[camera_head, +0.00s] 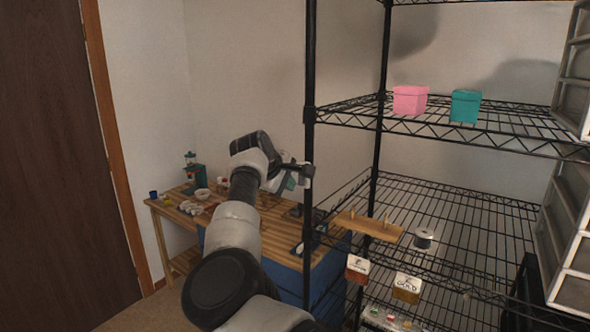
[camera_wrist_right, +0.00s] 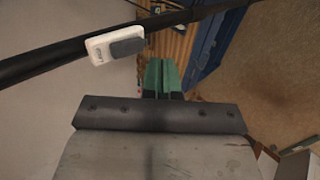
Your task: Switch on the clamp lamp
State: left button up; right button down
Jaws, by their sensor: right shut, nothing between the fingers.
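In the right wrist view, a small white switch box (camera_wrist_right: 115,45) with a grey rocker sits on a black post. Its lettering is too small to read surely. My right gripper (camera_wrist_right: 161,76) is shut and empty, its green fingertips together below and to the right of the switch, apart from it in the picture. In the head view my right gripper (camera_head: 291,182) is beside the shelf's front post, partly hidden by my own arm. I cannot make out the lamp's head or whether it is lit. My left gripper is out of view.
A black wire shelf (camera_head: 480,135) holds a pink box (camera_head: 409,100) and a teal box (camera_head: 465,106). A lower shelf holds a wooden peg board (camera_head: 368,226) and a dark spool (camera_head: 423,239). A wooden bench (camera_head: 176,214) with small items stands behind my arm.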

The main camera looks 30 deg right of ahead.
aim_at(300, 181)
jog(key=d+p, duration=0.1)
jog(key=w+d, duration=0.1)
jog(key=d, duration=0.1)
jog(key=shift+w+d+f+p, duration=0.1)
jog(key=shift+w+d+p, duration=0.1)
jog(key=shift+p, duration=0.15)
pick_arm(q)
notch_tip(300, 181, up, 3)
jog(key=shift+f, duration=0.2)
pick_arm(e)
jog(key=shift+a, duration=0.1)
jog(key=shift+d+f+b, duration=0.35)
jog(key=shift+d+b, duration=0.05)
jog(key=shift+b, duration=0.15)
jog(key=shift+a+r, duration=0.4)
jog(key=shift+a, duration=0.15)
jog(key=shift+d+r+p, duration=0.15)
jog(key=shift+d+p, duration=0.15)
jog(key=shift+d, duration=0.05)
jog(key=shift+a+r, duration=0.1)
jog(key=shift+r, duration=0.45)
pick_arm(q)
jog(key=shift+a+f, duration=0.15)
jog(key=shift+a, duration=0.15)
